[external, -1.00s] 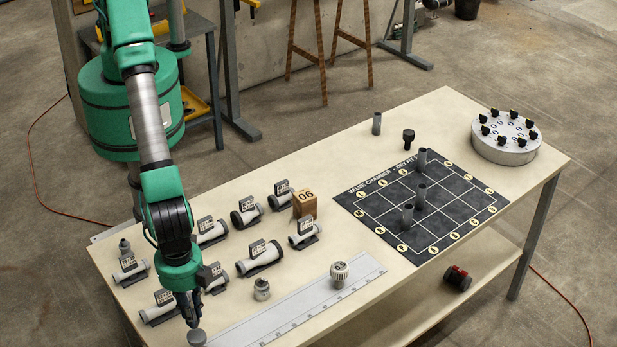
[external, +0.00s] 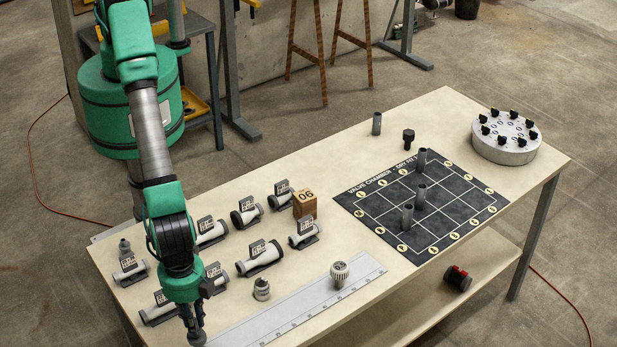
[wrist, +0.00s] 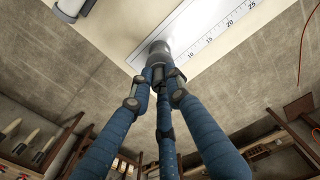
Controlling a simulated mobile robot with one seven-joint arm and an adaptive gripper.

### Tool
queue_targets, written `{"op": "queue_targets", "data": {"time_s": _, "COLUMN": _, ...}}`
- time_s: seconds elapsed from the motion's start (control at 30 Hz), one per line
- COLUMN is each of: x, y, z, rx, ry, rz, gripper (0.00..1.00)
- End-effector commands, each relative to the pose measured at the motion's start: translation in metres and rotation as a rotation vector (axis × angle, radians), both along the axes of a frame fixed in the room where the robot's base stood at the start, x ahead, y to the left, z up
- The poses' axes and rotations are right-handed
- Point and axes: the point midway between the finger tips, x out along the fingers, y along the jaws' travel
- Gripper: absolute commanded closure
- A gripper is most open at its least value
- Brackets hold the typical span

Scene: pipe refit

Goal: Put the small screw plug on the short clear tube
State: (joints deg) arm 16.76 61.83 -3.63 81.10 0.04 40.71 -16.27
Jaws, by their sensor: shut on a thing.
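My gripper (external: 193,332) is at the table's near left edge, pointing down. In the wrist view its fingers (wrist: 160,70) are shut on a grey round plug (wrist: 159,51), beside the end of the ruler. I cannot tell from its look whether it is the small screw plug. Several pale tubes lie in dark cradles with label cards, among them one at the front left (external: 158,314), a longer one in the middle (external: 260,262) and a shorter one on the right (external: 304,238). The labels are too small to read, so I cannot tell which is the short clear tube.
A ribbed cap (external: 340,274) stands on the ruler (external: 290,318); a grey fitting (external: 262,289) stands near it. A wooden block marked 06 (external: 304,204) is behind. A dark grid mat (external: 375,206) bears upright grey tubes. A round turntable (external: 505,148) stands at the far right.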

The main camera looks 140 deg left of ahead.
Motion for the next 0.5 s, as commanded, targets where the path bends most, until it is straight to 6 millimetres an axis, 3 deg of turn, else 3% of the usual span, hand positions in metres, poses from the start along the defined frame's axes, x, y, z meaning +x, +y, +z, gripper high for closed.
{"op": "queue_targets", "data": {"time_s": 0.33, "x": 0.0, "y": 0.0, "z": -0.0039, "rx": 0.0, "ry": 0.0, "rz": 0.0, "gripper": 1.0}}
{"op": "queue_targets", "data": {"time_s": 0.37, "x": -0.0001, "y": 0.0001, "z": -0.004, "rx": 0.0, "ry": 0.0, "rz": 0.0, "gripper": 0.82}}
{"op": "queue_targets", "data": {"time_s": 0.4, "x": -0.0001, "y": 0.0, "z": -0.0033, "rx": 0.0, "ry": 0.0, "rz": 0.0, "gripper": 0.74}}
{"op": "queue_targets", "data": {"time_s": 0.5, "x": -0.0001, "y": 0.0, "z": -0.0031, "rx": 0.0, "ry": 0.0, "rz": 0.0, "gripper": 0.65}}
